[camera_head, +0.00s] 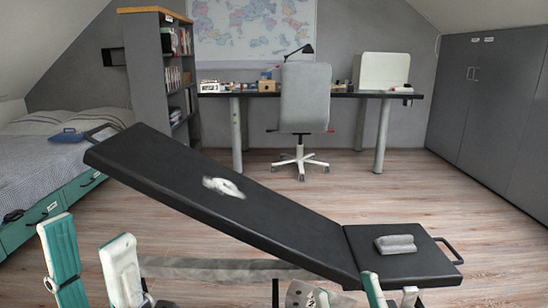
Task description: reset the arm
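My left gripper (90,228) is at the lower left, in front of the bench. Its two teal-and-white fingers point up and stand well apart, with nothing seen between them. My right gripper (391,280) shows only at the bottom edge, right of the middle, near the bench's seat end. Two finger tips show there with a gap between them; the rest is cut off by the frame. Neither gripper is seen holding anything.
A black inclined bench (300,235) fills the near middle. A white patch (224,187) and a grey rolled item (396,243) lie on it. Behind are a desk (345,94), a chair (304,95), a bed (40,160) and wardrobes (490,100). Floor is clear between bench and desk.

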